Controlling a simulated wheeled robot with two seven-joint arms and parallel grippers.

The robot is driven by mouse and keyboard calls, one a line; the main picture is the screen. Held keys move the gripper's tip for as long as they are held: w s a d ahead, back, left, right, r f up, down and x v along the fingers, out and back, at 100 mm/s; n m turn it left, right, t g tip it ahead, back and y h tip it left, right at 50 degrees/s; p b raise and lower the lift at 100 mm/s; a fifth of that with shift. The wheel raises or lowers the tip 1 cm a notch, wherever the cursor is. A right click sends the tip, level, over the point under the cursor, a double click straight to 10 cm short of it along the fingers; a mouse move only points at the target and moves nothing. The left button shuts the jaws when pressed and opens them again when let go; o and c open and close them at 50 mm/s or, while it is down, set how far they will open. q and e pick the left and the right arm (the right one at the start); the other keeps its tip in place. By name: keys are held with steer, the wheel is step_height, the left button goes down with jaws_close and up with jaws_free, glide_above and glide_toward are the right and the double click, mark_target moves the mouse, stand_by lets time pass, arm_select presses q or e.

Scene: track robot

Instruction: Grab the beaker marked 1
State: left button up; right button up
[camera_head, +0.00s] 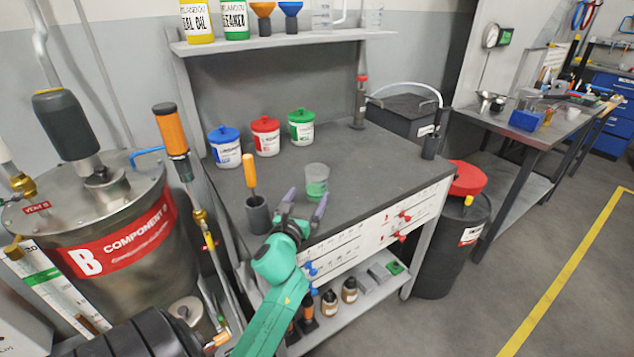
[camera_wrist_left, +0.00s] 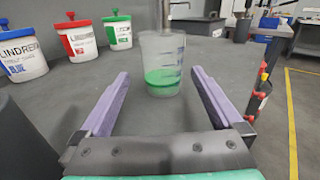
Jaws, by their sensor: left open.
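A clear beaker (camera_head: 317,181) with green liquid in its lower part stands upright on the grey workbench (camera_head: 370,165). No number can be read on it. My left gripper (camera_head: 304,204) is open at the bench's front edge, just short of the beaker, with its purple fingers pointing toward it. In the left wrist view the beaker (camera_wrist_left: 161,65) stands beyond the fingertips, roughly midway between the two fingers (camera_wrist_left: 157,78), with nothing held. My right gripper is not in view.
A dark cup with an orange-handled tool (camera_head: 252,190) stands left of the gripper. Blue (camera_head: 225,147), red (camera_head: 266,136) and green (camera_head: 301,126) lidded tubs stand behind. A shelf (camera_head: 280,40) hangs above. The bench right of the beaker is clear.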

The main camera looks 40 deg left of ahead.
mark_target(313, 189)
arm_select(q)
steer(key=x, duration=0.5)
steer(key=shift+w+d+p, duration=0.1)
steer(key=shift+w+p, duration=0.2)
steer(key=shift+p, duration=0.1)
steer(key=shift+w+f, duration=0.15)
steer(key=shift+w, duration=0.3)
steer(key=shift+s, duration=0.1)
steer(key=c, duration=1.3)
